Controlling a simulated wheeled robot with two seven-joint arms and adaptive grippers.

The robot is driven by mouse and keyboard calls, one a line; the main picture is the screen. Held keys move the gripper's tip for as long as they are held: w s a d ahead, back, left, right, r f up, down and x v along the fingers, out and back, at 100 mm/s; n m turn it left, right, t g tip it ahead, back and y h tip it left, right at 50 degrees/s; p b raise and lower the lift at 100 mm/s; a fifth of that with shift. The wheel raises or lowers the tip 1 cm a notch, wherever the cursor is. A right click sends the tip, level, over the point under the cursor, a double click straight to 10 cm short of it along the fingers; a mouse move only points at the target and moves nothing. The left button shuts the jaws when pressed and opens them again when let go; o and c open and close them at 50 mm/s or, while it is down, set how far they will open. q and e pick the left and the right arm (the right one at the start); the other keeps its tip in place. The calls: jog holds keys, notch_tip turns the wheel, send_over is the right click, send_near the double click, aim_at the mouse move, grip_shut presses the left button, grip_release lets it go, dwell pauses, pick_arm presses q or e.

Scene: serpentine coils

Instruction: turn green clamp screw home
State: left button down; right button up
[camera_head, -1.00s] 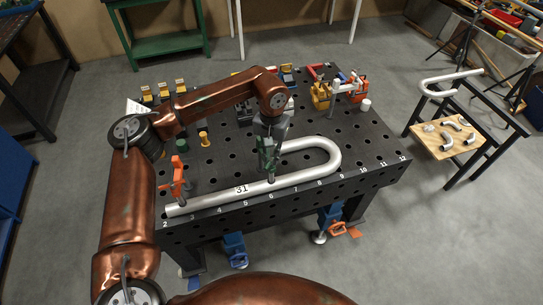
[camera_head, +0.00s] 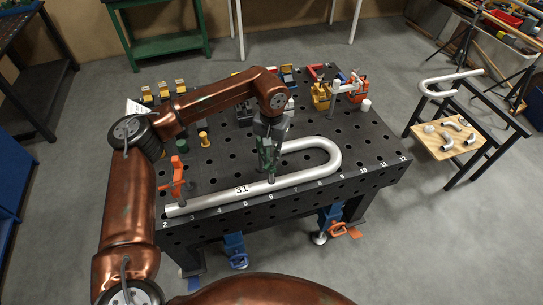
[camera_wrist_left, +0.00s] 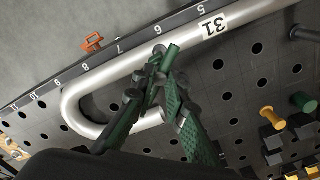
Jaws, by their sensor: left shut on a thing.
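The green clamp (camera_head: 268,158) stands at the near straight leg of the U-shaped silver tube (camera_head: 320,172), near the number 6 of the black table. My left gripper (camera_head: 268,150) reaches down on it from above and hides much of it. In the left wrist view, a green bar (camera_wrist_left: 172,56) of the clamp shows just past the tips of my left gripper (camera_wrist_left: 163,80), close beside the tube (camera_wrist_left: 130,90). The fingers are shut on the clamp's screw; the exact contact is hard to see. My right gripper is not in view.
An orange clamp (camera_head: 178,172) stands at the tube's left end. Yellow and dark green posts (camera_head: 204,138) stand behind the tube. More clamps (camera_head: 321,95) stand at the back of the perforated table (camera_head: 375,150). The table's right part is mostly clear.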

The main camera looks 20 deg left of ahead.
pick_arm(q)
jog(key=shift+w+r, duration=0.1)
jog(key=shift+r, duration=0.1)
dwell(0.4)
jog(key=c, duration=1.9)
grip_release()
jog(key=shift+f, duration=0.1)
notch_tip(320, 180, up, 12)
